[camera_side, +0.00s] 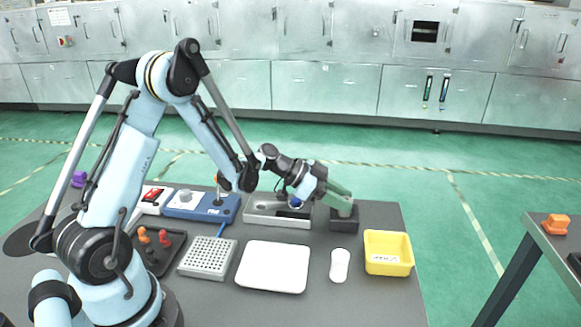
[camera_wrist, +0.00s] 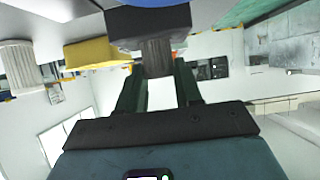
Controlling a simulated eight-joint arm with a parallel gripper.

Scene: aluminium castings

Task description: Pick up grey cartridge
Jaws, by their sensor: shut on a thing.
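The grey cartridge (camera_side: 345,212) stands upright in a dark block (camera_side: 343,225) toward the right end of the table. In the wrist view the grey cartridge (camera_wrist: 155,58) shows between the green fingers, with one end against the dark block (camera_wrist: 148,21). My gripper (camera_side: 343,203) reaches it from the upper left, and its fingers are shut on the cartridge. The gripper (camera_wrist: 158,68) also shows in the wrist view, one finger on each side. The cartridge's lower end is hidden in or behind the block.
A yellow bin (camera_side: 388,263) and a white cup (camera_side: 340,265) stand in front. A metal tray (camera_side: 263,218) lies left of the block. A white tray (camera_side: 272,267), a perforated rack (camera_side: 208,258) and a blue device (camera_side: 205,205) are farther left. The table's right edge is close.

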